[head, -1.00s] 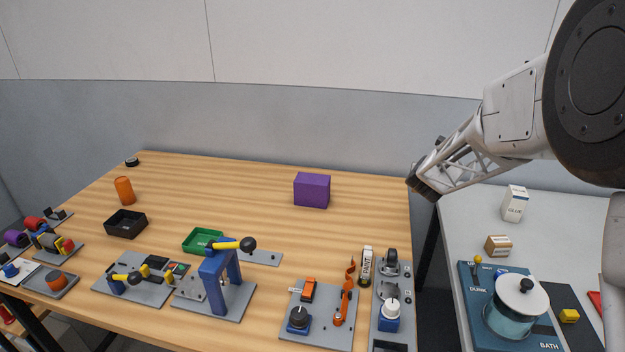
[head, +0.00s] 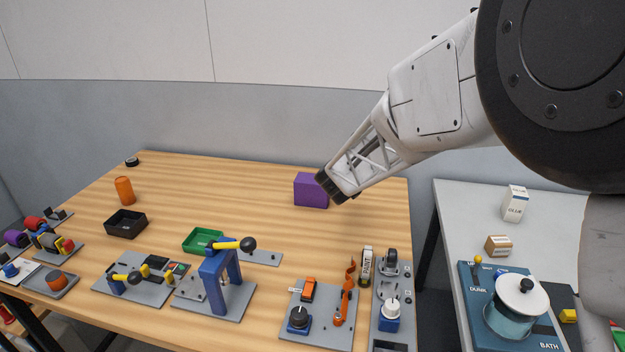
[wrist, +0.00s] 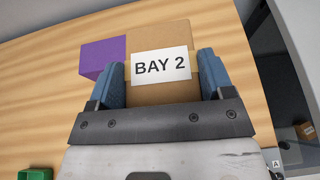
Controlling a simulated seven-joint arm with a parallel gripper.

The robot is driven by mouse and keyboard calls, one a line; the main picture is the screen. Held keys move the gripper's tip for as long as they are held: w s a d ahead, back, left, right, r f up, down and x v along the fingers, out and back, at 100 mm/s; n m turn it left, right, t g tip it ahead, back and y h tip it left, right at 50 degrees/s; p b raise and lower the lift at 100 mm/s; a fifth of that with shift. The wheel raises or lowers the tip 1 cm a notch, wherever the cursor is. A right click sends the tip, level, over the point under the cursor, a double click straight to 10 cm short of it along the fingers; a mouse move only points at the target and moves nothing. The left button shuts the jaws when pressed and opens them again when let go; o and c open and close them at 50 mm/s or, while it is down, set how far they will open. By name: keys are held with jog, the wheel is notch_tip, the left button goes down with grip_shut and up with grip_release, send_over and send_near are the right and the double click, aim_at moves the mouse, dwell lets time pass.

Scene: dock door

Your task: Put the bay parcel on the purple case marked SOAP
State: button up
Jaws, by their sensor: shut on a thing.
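The purple case (head: 309,190) stands on the wooden table towards the back; its right side is partly covered by my gripper in the head view. No SOAP marking is readable on it. It also shows at the upper left in the wrist view (wrist: 100,58). My gripper (wrist: 162,75) is shut on a brown cardboard parcel (wrist: 160,92) with a white label reading BAY 2, one blue finger on each side. In the wrist view the parcel overlaps the case's right edge; I cannot tell whether they touch. In the head view the parcel is hidden behind my gripper (head: 335,188).
A green tray (head: 203,240), a black tray (head: 126,224) and an orange cylinder (head: 124,190) stand left of the case. Fixtures, including a blue stand with a yellow lever (head: 222,270), line the front edge. A grey side table (head: 465,215) is at right.

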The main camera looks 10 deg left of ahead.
jog(key=s+a, duration=0.4)
jog(key=a, duration=0.3)
jog(key=shift+s+r, duration=0.15)
jog(key=shift+s, duration=0.05)
send_over(311, 180)
jog(key=shift+d+f, duration=0.1)
jog(key=shift+f, duration=0.65)
dwell(0.5)
jog(key=shift+f, duration=1.75)
jog(key=shift+f, duration=0.1)
jog(key=o, duration=1.1)
jog(key=shift+s, duration=0.1)
jog(key=shift+c, duration=0.2)
